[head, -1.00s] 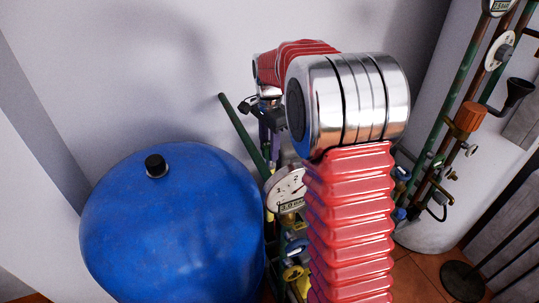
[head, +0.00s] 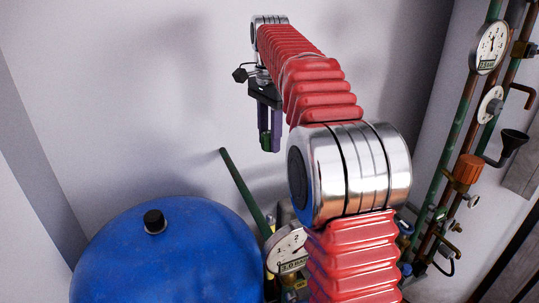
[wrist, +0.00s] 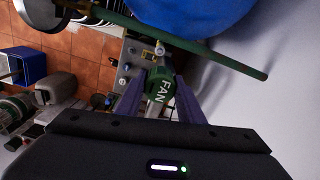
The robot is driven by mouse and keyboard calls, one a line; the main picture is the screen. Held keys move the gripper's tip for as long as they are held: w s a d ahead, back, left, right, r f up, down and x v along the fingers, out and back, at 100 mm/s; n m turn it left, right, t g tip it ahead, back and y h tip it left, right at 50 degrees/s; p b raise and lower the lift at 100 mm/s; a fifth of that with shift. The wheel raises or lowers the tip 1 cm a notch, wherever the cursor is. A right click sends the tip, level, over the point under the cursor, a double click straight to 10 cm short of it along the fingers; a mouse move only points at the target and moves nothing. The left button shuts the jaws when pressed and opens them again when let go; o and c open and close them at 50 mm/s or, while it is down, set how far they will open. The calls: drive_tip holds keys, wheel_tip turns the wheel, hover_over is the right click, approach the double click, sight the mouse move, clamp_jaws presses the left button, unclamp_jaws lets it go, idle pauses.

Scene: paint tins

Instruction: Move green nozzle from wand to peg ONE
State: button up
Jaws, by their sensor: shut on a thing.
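My gripper (head: 270,143) hangs in the air in front of the pale wall, its purple fingers pointing down. It is shut on the green nozzle (wrist: 159,87), which shows the letters FAN in the wrist view. In the head view only a small green part of the nozzle (head: 265,141) shows between the fingers. A green pole (head: 243,187) slants up below the gripper; it also crosses the wrist view (wrist: 205,50), apart from the nozzle. I cannot tell whether it is the wand. I cannot make out peg ONE or its label.
A blue tank (head: 170,255) with a black cap stands at the lower left. A gauge (head: 286,247) and fittings sit low behind my arm. Pipes with gauges (head: 490,48) and an orange knob (head: 467,169) line the right. A grey panel with knobs (wrist: 133,68) lies beyond the nozzle.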

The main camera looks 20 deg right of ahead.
drive_tip(key=shift+r, duration=0.95)
drive_tip(key=o, duration=0.5)
drive_tip(key=c, duration=0.4)
drive_tip(key=shift+d+f, duration=0.1)
drive_tip(key=shift+d, duration=0.3)
drive_tip(key=s+d+f+m, duration=0.1)
drive_tip(key=s+d+f, duration=0.15)
drive_tip(key=f, duration=0.55)
drive_tip(key=s+d+f, duration=0.1)
drive_tip(key=d+f, duration=0.2)
drive_tip(key=f, duration=0.5)
drive_tip(key=s+d+f+m, duration=0.1)
drive_tip(key=s+d+f, duration=0.15)
drive_tip(key=f, duration=0.65)
drive_tip(key=shift+s+d+f+n, duration=0.3)
drive_tip(key=shift+s+f, duration=1.1)
drive_tip(key=shift+f, duration=2.75)
drive_tip(key=shift+s+d+f+n, duration=0.3)
drive_tip(key=shift+s+f, duration=1.15)
drive_tip(key=shift+f, duration=2.75)
drive_tip(key=shift+s+d+f+n, duration=0.3)
drive_tip(key=shift+s+f, duration=1.1)
drive_tip(key=shift+f, duration=2.75)
